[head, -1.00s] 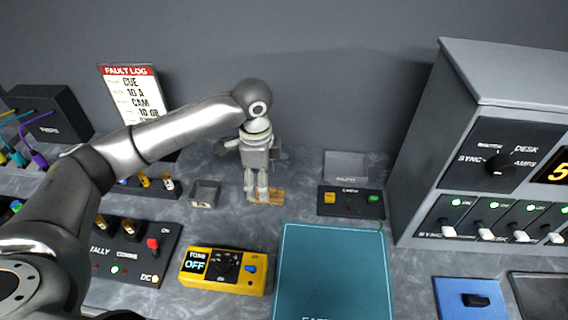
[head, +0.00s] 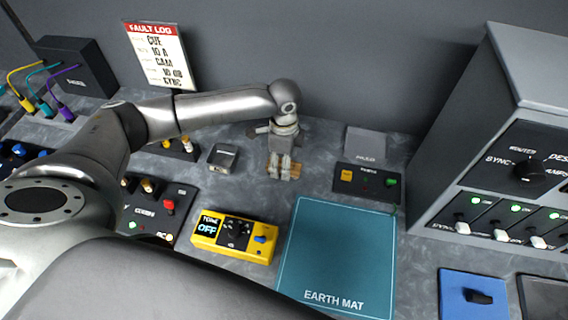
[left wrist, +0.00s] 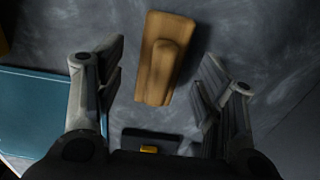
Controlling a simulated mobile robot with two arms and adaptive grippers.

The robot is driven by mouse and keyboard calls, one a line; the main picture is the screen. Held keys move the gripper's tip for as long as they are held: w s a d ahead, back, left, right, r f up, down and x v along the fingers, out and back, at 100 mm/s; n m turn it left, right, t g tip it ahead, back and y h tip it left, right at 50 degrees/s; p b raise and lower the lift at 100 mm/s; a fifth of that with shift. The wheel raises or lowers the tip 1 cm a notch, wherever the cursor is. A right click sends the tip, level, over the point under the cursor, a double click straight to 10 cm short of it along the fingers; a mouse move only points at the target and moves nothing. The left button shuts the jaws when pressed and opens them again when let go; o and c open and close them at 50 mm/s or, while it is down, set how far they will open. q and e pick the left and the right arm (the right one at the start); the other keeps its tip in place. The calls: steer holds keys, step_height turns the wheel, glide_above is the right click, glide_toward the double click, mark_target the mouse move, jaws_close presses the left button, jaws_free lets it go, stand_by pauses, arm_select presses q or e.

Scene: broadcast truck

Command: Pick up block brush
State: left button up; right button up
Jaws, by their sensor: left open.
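The block brush (left wrist: 164,58) is a light brown wooden block with a raised, rounded grip along its top. In the left wrist view it lies on the grey marbled counter, between and beyond the fingers. In the head view only a bit of the brush (head: 296,170) shows, the rest hidden behind the fingers. My left gripper (head: 283,172) points down over it. In the left wrist view the left gripper (left wrist: 165,76) is open, with a finger on each side and a gap to the brush. My right gripper is not in view.
A teal earth mat (head: 340,260) lies in front of the brush. A yellow tone box (head: 235,237) is nearer and left, a small grey box (head: 223,157) to the left. A button panel (head: 367,182) is on the right, and the back wall is close behind.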

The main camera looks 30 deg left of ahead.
arm_select(q)
steer(key=shift+f, duration=0.75)
steer(key=c, duration=1.1)
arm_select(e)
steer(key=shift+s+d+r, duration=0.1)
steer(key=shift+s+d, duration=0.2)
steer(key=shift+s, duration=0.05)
arm_select(q)
steer(key=shift+r, duration=0.15)
